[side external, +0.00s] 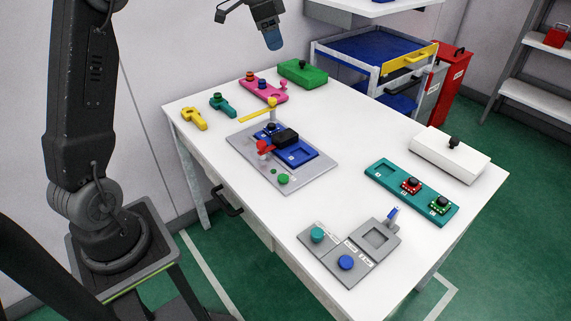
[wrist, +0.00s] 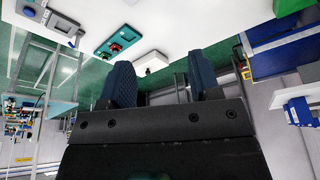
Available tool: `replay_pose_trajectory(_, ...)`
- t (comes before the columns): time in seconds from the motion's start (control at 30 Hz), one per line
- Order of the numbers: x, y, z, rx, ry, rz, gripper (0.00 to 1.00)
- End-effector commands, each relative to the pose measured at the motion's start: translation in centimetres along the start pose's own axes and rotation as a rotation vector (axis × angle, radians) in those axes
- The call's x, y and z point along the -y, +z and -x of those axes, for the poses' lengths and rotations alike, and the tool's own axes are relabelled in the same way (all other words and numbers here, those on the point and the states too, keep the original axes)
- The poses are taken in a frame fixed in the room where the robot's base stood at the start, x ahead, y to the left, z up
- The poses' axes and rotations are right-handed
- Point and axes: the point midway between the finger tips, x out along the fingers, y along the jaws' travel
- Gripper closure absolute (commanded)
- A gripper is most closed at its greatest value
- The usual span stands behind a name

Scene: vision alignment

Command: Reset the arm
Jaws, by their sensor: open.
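My gripper (side external: 273,40) hangs at the top of the side external view, above the back edge of the white table (side external: 330,215). It holds nothing that I can see. In the wrist view its two dark blue fingers (wrist: 160,85) stand apart, with a gap between them. The grey alignment plate (side external: 245,145) lies mid-table, bearing a blue tray (side external: 312,156), a black block and a red part. My gripper is well clear of the plate and of everything on the table.
A teal board (side external: 382,172) with two black-topped parts and a white box (side external: 450,155) lie right. Grey button fixtures (side external: 333,236) stand at the front. Yellow tools (side external: 193,118), a pink board (side external: 268,92) and a green box (side external: 303,72) line the back. A blue-topped cart (side external: 360,47) stands behind.

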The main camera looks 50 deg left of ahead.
Motion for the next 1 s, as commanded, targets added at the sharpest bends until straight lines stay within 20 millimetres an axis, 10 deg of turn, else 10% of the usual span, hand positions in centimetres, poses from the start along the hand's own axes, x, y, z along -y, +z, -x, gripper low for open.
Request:
replay_pose_trajectory(0.27, -13.7, 2.3, 4.5, -0.021, -0.092, 0.165, 0.43)
replay_pose_trajectory(0.5, -23.5, 8.4, 4.8, -0.083, -0.152, 0.308, 0.43)
replay_pose_trajectory(0.7, -28.6, 13.7, 3.3, -0.146, -0.175, 0.406, 0.43)
replay_pose_trajectory(1.0, -30.6, 16.4, 1.9, -0.179, -0.18, 0.459, 0.43)
